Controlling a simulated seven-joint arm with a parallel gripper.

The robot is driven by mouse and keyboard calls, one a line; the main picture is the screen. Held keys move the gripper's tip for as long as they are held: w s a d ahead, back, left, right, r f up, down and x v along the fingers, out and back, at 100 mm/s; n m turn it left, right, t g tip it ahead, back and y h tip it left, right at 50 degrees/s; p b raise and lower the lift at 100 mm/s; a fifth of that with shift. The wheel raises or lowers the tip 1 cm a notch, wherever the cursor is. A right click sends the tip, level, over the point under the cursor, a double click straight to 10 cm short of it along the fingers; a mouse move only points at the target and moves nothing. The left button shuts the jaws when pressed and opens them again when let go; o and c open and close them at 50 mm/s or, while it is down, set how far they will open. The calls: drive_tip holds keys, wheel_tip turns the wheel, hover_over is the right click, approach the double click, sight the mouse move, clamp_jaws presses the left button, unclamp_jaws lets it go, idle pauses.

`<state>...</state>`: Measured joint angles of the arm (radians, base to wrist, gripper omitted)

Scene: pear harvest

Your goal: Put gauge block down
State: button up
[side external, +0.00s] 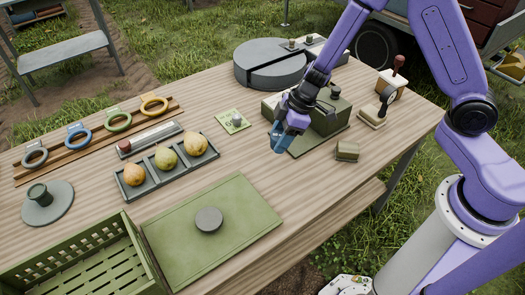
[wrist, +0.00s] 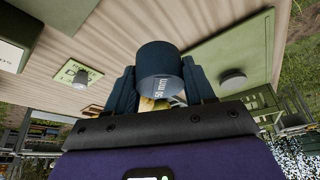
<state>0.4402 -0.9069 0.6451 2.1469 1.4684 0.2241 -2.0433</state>
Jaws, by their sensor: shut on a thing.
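The gauge block is a dark blue cylinder (wrist: 160,62) marked "50 mm" in the wrist view. My gripper (wrist: 160,82) is shut on it, one finger on each side. In the side view my gripper (side external: 287,128) points down with the blue block (side external: 280,140) at its tips, just in front of the green box (side external: 325,118). The block appears to be held above the table; the exact gap cannot be told.
A tray (side external: 130,194) of three pears, a green board (side external: 240,240) with a grey disc (side external: 209,219) and a green crate (side external: 130,240) stand nearer. Bare wood (side external: 262,165) lies between.

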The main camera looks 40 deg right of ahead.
hover_over(258, 160)
drive_tip(key=s+d, duration=0.1)
wheel_tip(258, 160, down, 6)
drive_tip(key=shift+d+r, duration=0.1)
drive_tip(key=shift+d, duration=0.05)
drive_tip(key=shift+w+f, duration=0.2)
drive_tip(key=shift+f, duration=1.5)
drive_tip(key=shift+f, duration=0.15)
drive_tip(key=o, duration=1.1)
drive_tip(key=shift+c, duration=0.2)
drive_tip(key=v, duration=1.2)
